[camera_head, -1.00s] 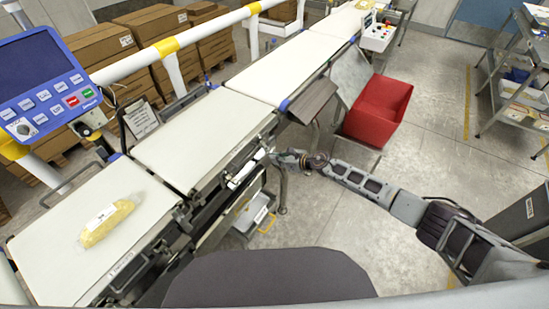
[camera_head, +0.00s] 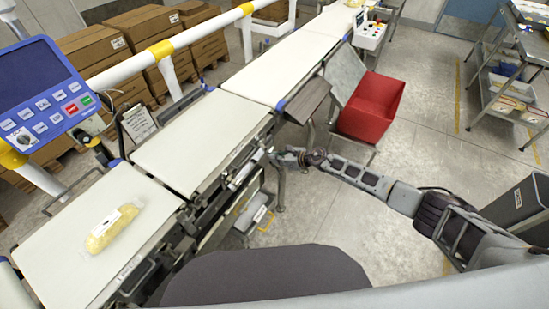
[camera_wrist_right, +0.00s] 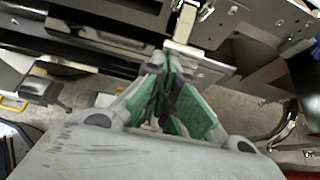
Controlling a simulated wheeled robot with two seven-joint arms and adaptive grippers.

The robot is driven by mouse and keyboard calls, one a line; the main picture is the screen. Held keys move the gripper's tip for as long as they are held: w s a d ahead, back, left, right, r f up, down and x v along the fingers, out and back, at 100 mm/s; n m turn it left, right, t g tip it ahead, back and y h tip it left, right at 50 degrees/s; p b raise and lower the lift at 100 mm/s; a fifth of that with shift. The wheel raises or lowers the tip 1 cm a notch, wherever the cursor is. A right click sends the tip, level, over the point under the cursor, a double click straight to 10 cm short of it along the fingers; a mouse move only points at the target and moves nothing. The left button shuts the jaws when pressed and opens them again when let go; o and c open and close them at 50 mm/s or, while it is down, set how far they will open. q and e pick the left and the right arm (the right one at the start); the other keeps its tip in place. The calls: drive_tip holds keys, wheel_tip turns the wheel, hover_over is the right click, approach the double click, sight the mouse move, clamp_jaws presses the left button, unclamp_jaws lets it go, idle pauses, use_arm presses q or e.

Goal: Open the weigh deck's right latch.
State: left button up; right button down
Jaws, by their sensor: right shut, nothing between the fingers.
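The weigh deck (camera_head: 200,137) is the pale belt section in the middle of the line, with dark metal fittings along its near side. A bright metal piece on that side (camera_head: 240,176) looks like the right latch, but it is too small to tell its state. In the wrist view a pale metal lever or plate (camera_wrist_right: 186,24) stands just beyond my fingertips. My right gripper (camera_head: 271,153) is at the deck's near side, by its right end. In the wrist view its green-padded fingers (camera_wrist_right: 168,62) are shut and empty, close to that plate; contact cannot be told. My left gripper is out of view.
A yellow bag (camera_head: 112,228) lies on the infeed belt (camera_head: 60,262) at left. A blue control panel (camera_head: 42,98) stands above it. A red bin (camera_head: 371,106) is right of the line. A grey box with a yellow handle (camera_head: 250,212) sits below the deck.

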sight(270, 152)
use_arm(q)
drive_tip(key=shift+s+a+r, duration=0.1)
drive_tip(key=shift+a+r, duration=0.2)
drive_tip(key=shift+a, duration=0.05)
use_arm(e)
drive_tip(key=shift+r, duration=0.2)
use_arm(q)
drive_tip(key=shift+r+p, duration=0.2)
drive_tip(key=shift+p, duration=0.2)
use_arm(e)
drive_tip(key=shift+d+r, duration=0.15)
drive_tip(key=shift+r, duration=0.15)
drive_tip(key=shift+s+r+p, duration=0.1)
drive_tip(key=shift+r+p, duration=1.1)
drive_tip(key=shift+r, duration=0.4)
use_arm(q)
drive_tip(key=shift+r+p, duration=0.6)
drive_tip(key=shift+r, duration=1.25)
use_arm(e)
drive_tip(key=shift+r, duration=0.9)
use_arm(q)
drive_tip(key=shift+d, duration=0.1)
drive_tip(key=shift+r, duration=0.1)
use_arm(e)
drive_tip(key=shift+r, duration=0.15)
